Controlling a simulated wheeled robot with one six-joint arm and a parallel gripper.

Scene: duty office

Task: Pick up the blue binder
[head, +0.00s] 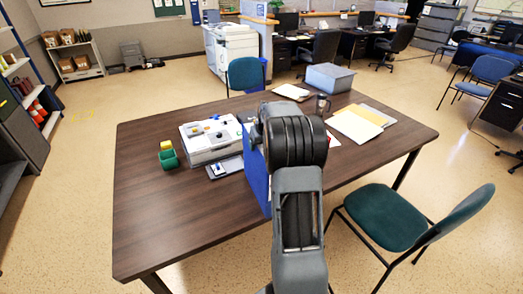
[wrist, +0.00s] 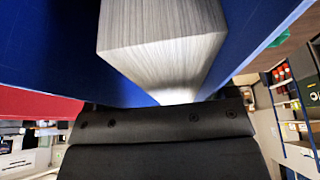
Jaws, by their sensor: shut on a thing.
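The blue binder (head: 256,178) is upright over the middle of the table, left of my arm, which hides part of it. In the wrist view the blue binder (wrist: 60,45) fills the top, with its thick grey-white block of pages between blue covers. My gripper (wrist: 165,125) is shut on the blue binder, its dark body close against it. The fingertips are hidden in both views. I cannot tell whether the binder's lower edge touches the table.
A green chair (head: 385,215) stands at the right.

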